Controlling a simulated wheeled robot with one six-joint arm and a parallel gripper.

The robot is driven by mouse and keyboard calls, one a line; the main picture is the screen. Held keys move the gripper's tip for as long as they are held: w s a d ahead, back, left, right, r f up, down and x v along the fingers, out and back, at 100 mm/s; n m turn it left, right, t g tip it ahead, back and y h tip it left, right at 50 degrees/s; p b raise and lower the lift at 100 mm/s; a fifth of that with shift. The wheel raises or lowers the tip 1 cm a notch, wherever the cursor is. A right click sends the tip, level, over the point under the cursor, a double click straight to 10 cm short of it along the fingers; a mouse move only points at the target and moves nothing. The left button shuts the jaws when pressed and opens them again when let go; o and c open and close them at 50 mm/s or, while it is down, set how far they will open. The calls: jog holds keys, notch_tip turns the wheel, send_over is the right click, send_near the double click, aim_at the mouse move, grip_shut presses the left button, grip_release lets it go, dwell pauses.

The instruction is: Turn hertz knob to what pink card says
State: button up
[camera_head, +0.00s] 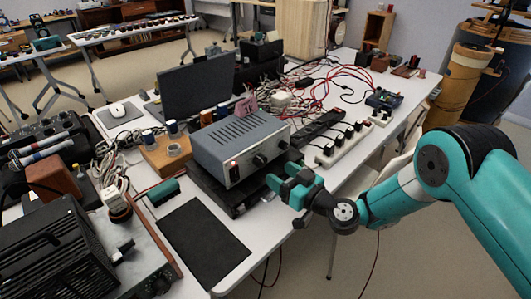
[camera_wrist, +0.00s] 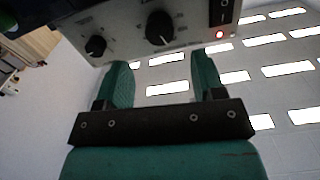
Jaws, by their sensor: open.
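The grey metal box (camera_head: 235,138) stands on a black unit on the white table. Its front panel has two black knobs, a left one (camera_head: 258,160) and a right one (camera_head: 283,144). In the wrist view the panel (camera_wrist: 125,18) fills the top, with a large knob (camera_wrist: 159,28) and a smaller knob (camera_wrist: 95,46). Their labels are too small to read, so I cannot tell which is hertz. A pink card (camera_head: 246,105) stands at the box's top back edge; its writing is unreadable. My gripper (camera_head: 283,181) is open and empty, just in front of the panel, apart from both knobs.
A lit red lamp (camera_wrist: 219,34) and a switch (camera_wrist: 222,10) sit beside the large knob. A white power strip (camera_head: 340,143) lies right of the box, with tangled red cables (camera_head: 335,82) behind. A black mat (camera_head: 203,243) lies at front left. A laptop (camera_head: 198,85) stands behind.

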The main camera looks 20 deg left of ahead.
aim_at(263, 163)
jog(key=x, duration=0.6)
jog(key=shift+w+a+f, duration=0.1)
jog(key=shift+a, duration=0.15)
jog(key=shift+c, duration=0.3)
jog(key=c, duration=0.9)
